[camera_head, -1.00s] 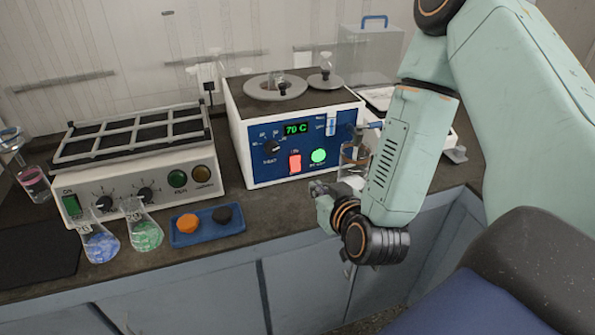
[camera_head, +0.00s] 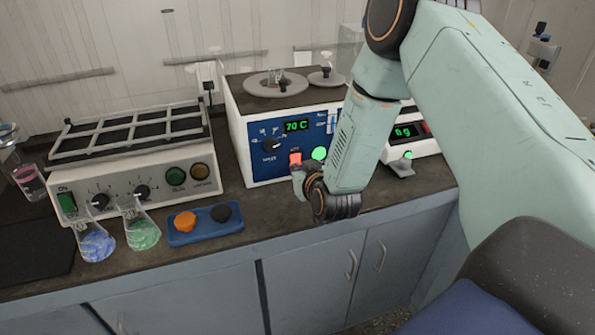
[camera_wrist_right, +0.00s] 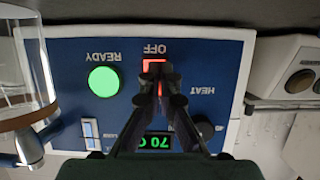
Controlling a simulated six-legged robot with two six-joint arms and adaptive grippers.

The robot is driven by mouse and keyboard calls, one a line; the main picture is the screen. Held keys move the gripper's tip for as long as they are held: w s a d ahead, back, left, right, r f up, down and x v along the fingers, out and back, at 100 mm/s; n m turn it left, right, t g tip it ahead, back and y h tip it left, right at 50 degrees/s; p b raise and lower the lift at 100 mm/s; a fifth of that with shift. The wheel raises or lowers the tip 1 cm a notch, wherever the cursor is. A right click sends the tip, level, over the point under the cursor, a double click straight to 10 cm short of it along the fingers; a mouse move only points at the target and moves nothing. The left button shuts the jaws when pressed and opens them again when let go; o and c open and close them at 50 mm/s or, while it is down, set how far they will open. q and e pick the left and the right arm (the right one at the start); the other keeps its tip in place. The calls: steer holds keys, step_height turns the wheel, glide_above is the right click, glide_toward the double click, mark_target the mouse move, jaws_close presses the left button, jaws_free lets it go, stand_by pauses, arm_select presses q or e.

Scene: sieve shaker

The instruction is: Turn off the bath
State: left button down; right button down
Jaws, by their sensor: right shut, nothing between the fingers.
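The bath (camera_head: 240,110) is a white box with a blue front panel, standing on the bench in the middle of the head view. Its display (camera_head: 297,126) reads 70 C. A red lit switch (camera_head: 295,157) sits low on the panel, beside a green lit READY lamp (camera_head: 319,153). In the right wrist view the switch (camera_wrist_right: 154,66) is labelled OFF at its edge and partly hidden by my fingers. My right gripper (camera_head: 300,178) is shut and empty, close in front of the switch; its fingertips (camera_wrist_right: 160,92) overlap the switch. Contact cannot be told. My left gripper is not in view.
A shaker with a rack (camera_head: 130,160) stands left of the bath. Blue (camera_head: 97,243) and green (camera_head: 143,233) flasks and a blue tray (camera_head: 205,226) are in front of it. A balance (camera_head: 412,140) stands to the right. A glass vessel (camera_wrist_right: 25,70) is near the panel.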

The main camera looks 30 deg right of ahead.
steer(key=shift+s+r, duration=0.15)
steer(key=shift+w+d+f+t+b, duration=0.1)
steer(key=shift+w+f+t+b, duration=0.3)
steer(key=shift+b, duration=0.35)
steer(key=shift+s+r, duration=0.1)
steer(key=shift+r, duration=0.1)
steer(key=shift+s, duration=0.1)
